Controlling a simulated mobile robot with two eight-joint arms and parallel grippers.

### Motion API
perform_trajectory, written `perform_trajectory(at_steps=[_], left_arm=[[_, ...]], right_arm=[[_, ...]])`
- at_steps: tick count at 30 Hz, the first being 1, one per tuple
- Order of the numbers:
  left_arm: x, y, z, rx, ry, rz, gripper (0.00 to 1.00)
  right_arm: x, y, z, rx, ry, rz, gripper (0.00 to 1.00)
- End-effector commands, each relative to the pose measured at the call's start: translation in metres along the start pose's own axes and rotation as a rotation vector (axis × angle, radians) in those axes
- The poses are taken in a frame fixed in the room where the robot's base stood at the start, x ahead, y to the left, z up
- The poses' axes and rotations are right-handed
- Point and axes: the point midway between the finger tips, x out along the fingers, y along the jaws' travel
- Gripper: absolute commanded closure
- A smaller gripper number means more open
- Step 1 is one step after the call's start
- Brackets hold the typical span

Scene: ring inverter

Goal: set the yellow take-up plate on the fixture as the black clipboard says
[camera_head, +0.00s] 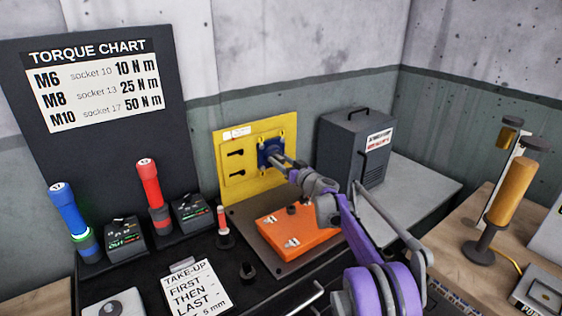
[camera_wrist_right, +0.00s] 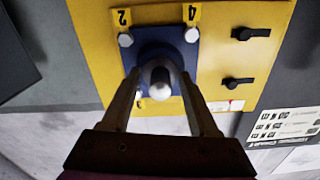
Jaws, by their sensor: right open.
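The yellow plate (camera_head: 237,184) stands upright behind the bench, with dark keyhole-shaped slots at its left. A blue block (camera_head: 265,148) sits on its right part; the wrist view shows the yellow plate (camera_wrist_right: 95,55) and blue block (camera_wrist_right: 147,56) with bolts and tags marked 2 and 4. My right gripper (camera_head: 281,159) is at the block. In the wrist view my right gripper (camera_wrist_right: 160,88) is open, its fingers either side of a pale rounded knob (camera_wrist_right: 160,75). Contact cannot be told. My left gripper is out of view.
An orange plate (camera_head: 297,238) lies on a dark base below the yellow plate. A grey cabinet (camera_head: 352,147) stands right of it. Blue (camera_head: 67,210) and red (camera_head: 151,186) handled tools stand at left, below the torque chart (camera_head: 95,85). An amber cylinder (camera_head: 509,193) stands far right.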

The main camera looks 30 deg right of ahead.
Motion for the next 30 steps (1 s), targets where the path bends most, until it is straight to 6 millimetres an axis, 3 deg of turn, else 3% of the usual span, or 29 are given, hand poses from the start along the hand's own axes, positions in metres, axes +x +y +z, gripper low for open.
perform_trajectory(at_steps=[8,18,30], left_arm=[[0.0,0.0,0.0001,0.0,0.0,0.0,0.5],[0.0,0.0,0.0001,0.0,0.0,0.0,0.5],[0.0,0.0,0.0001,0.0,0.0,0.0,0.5]], right_arm=[[0.0012,-0.0002,0.0,0.0,0.0,0.0,0.41],[0.001,-0.0002,0.0,0.0,0.0,0.0,1.0],[0.0009,-0.0002,0.0,0.0,0.0,0.0,1.0]])
